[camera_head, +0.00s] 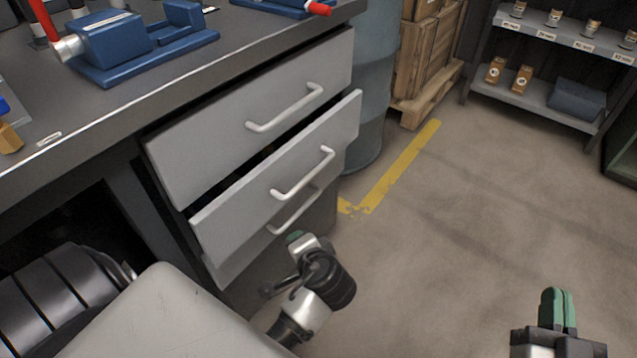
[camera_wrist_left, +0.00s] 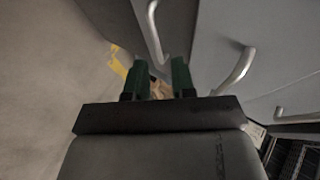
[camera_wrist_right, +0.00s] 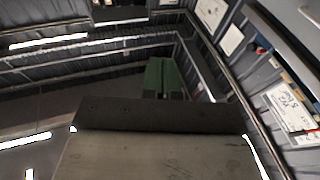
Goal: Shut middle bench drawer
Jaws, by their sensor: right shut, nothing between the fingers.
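The grey middle bench drawer (camera_head: 335,130) stands partly open, its front out past its neighbours. Its white bar handle (camera_head: 303,174) is free. The top drawer (camera_head: 200,165) is above it; the bottom drawer's handle (camera_head: 297,212) shows just below. My left gripper (camera_head: 296,238) is low in front of the drawers, near the bottom handle; contact cannot be told. In the left wrist view its green fingers (camera_wrist_left: 157,80) are apart, with two white handles ahead; which drawers they belong to is unclear. My right gripper (camera_head: 557,308) is shut and empty, away over the floor at right.
The bench top (camera_head: 110,110) carries a blue vise-like tool (camera_head: 115,40). A grey-blue barrel (camera_head: 372,90) stands just behind the drawers, with wooden crates (camera_head: 428,50) beyond. A shelf rack (camera_head: 540,100) is at the back right. The floor (camera_head: 450,230) right of the drawers is clear.

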